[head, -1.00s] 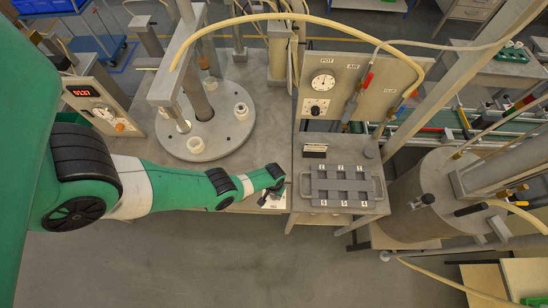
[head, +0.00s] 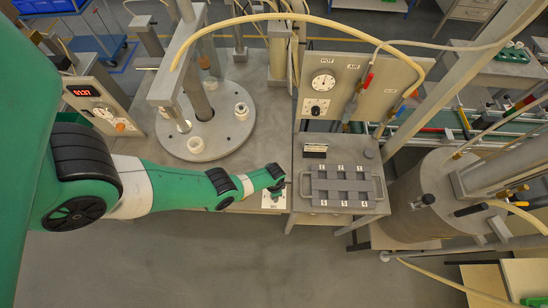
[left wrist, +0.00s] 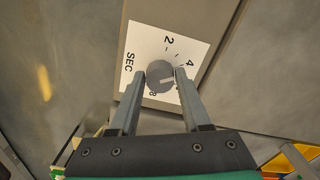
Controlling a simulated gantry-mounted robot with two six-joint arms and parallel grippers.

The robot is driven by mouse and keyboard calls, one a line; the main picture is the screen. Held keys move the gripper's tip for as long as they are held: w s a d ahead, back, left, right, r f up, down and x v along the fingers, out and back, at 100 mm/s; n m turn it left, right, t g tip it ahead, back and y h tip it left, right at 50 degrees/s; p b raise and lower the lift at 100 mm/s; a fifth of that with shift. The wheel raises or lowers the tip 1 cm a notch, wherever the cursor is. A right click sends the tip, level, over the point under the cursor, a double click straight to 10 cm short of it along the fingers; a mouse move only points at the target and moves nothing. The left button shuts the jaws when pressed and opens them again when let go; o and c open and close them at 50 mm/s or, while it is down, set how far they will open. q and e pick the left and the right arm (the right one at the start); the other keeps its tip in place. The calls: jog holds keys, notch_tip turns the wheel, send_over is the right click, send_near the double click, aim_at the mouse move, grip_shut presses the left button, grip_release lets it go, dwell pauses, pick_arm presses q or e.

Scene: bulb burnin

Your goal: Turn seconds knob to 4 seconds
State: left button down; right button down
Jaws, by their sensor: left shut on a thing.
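The seconds knob (left wrist: 160,75) is a round grey knob on a white dial plate (left wrist: 152,48) marked SEC, with 2, 4 and 8 legible in the left wrist view. A pale pointer mark on the knob points to the right side of the dial, near the 4 or just past it; the right finger partly covers that area. My left gripper (left wrist: 160,74) has one finger on each side of the knob and is shut on it. In the head view my left gripper (head: 276,187) is over the small white dial plate (head: 273,201) at the bench's front edge. My right gripper is not in view.
A grey fixture with numbered slots (head: 342,187) stands right of the dial. Behind it is a panel with a gauge and a POT knob (head: 316,107). A round turntable (head: 235,130) is at the back left, beside a box with a red display (head: 83,92).

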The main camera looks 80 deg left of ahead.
pick_arm(q)
jog(key=shift+m, duration=0.3)
jog(key=shift+c, duration=1.9)
grip_release()
